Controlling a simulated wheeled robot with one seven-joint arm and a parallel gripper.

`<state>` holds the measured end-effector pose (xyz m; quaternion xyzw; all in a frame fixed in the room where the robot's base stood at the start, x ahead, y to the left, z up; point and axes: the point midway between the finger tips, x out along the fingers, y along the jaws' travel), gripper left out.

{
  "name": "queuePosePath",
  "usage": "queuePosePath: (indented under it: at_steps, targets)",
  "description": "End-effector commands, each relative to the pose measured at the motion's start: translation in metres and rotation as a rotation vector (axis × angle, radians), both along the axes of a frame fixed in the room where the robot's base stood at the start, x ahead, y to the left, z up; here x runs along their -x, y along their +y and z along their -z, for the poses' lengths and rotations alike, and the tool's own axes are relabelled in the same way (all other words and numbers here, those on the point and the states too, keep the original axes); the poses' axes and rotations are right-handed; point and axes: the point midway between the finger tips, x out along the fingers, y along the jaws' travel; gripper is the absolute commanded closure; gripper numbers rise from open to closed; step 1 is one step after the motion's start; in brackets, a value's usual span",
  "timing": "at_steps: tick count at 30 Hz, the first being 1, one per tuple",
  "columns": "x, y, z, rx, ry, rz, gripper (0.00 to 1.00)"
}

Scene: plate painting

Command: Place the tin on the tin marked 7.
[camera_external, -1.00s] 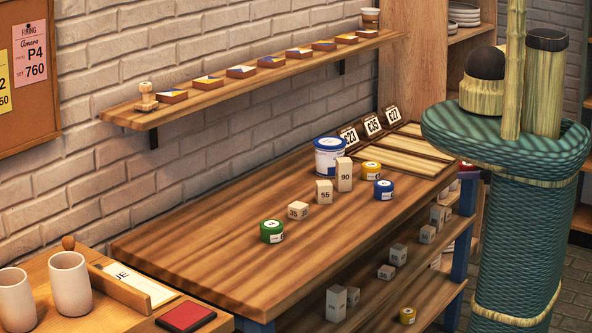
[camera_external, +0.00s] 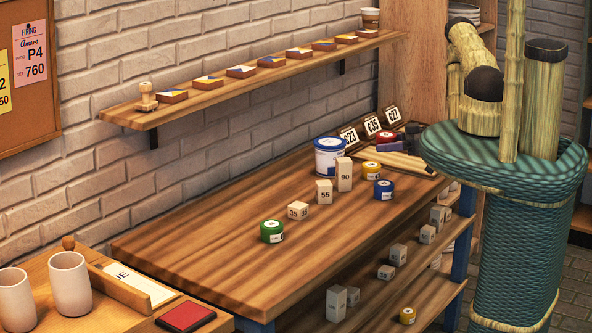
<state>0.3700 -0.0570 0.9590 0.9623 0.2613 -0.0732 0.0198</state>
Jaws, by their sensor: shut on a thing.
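A small red tin (camera_external: 386,146) is in my gripper (camera_external: 388,148), which shows in dark and bluish parts around it. The gripper is shut on the tin, at the far right end of the table, behind a yellow tin (camera_external: 372,172). A blue tin (camera_external: 384,191) stands in front of the yellow one. A green tin (camera_external: 271,234) stands farther left near the front. The marks on the small tins are too small to read, so I cannot tell which one bears a 7.
A large blue-and-white can (camera_external: 329,160) and wooden blocks marked 90 (camera_external: 344,177), 55 (camera_external: 324,194) and 35 (camera_external: 299,211) stand close to the tins. Price cards (camera_external: 372,125) line the back. The table's left part is clear. Another yellow tin (camera_external: 407,316) is on the lower shelf.

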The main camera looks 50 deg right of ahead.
Motion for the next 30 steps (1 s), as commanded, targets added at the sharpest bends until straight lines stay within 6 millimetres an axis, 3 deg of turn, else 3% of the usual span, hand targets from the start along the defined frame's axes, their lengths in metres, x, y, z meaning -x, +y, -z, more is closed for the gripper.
queuePosePath:
  at_steps: [11,24,30]
  targets:
    - [-0.001,0.002,-0.002,0.0,0.0,-0.002,0.74]
    - [-0.001,0.002,0.048,0.0,0.0,-0.002,0.74]
    - [-0.001,0.002,0.055,-0.001,0.001,-0.002,0.74]
